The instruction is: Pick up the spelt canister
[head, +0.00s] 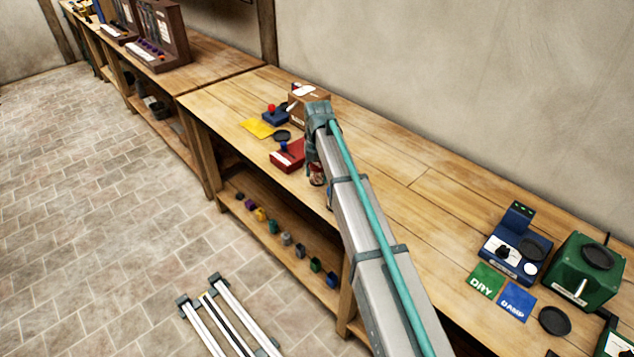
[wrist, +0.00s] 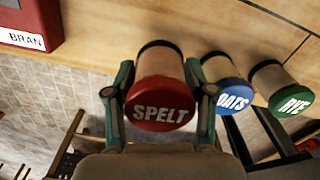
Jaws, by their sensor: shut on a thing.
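The spelt canister (wrist: 160,112) has a pale body and a red lid marked SPELT. My gripper (wrist: 159,78) is shut on it, with one finger on each side of the body. The lid faces the wrist camera. In the head view a small red and dark part of what looks like the canister (head: 317,176) shows under my wrist; my arm hides the rest. I cannot tell whether its base touches the bench.
The oats canister (wrist: 231,95), blue-lidded, is close to the right finger, with the green-lidded rye canister (wrist: 292,101) beyond it. A red BRAN box (wrist: 30,28) is at left. The bench (head: 425,200) is clear right of my arm up to the blue device (head: 516,247).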

